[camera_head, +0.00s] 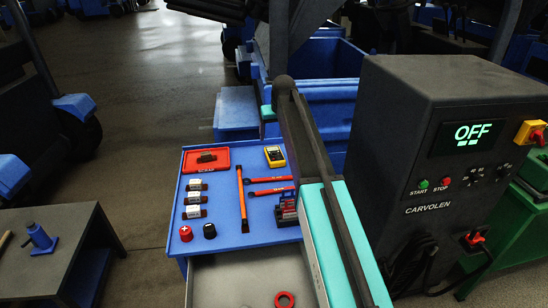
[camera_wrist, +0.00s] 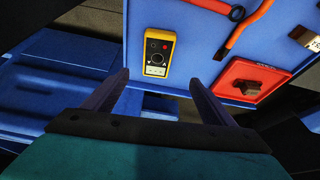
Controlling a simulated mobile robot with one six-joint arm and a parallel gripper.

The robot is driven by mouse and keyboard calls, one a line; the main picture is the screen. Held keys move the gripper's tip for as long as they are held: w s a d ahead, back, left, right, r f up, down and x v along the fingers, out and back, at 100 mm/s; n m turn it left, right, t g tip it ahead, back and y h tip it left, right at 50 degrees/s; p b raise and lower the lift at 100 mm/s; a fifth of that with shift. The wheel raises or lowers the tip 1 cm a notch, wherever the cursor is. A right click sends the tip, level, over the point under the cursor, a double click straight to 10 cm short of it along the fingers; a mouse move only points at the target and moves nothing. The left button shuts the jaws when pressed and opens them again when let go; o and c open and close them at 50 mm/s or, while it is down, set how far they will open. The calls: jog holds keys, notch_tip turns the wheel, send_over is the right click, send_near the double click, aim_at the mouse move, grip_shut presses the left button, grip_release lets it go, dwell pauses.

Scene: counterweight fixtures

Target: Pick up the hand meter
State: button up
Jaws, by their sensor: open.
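The hand meter (camera_head: 274,156) is a small yellow device with a dark face, lying at the far right part of the blue tray top (camera_head: 217,167) in the head view. In the wrist view the hand meter (camera_wrist: 157,53) lies on the blue surface near its edge, just beyond and between my fingers. My gripper (camera_wrist: 157,80) is open and empty, with its two dark fingers apart. The meter looks free of the fingers. In the head view the fingertips cannot be made out.
A red scrap tray (camera_head: 206,161) lies left of the meter. Red-handled tools (camera_head: 268,180) and an orange bar (camera_head: 242,200) lie close by. Red and black caps (camera_head: 186,233) stand near the front. A dark charger cabinet (camera_head: 440,150) reading OFF stands at the right.

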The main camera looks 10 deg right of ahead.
jog(key=p, duration=0.2)
send_near(275, 153)
jog(key=f, duration=0.2)
jog(key=w+f, duration=0.1)
jog(key=shift+a, duration=0.4)
jog(key=shift+p+x, duration=0.8)
jog(key=shift+x, duration=1.75)
jog(key=shift+s+d, duration=0.15)
jog(key=c, duration=1.4)
jog(key=shift+o, duration=0.2)
jog(key=shift+r, duration=0.15)
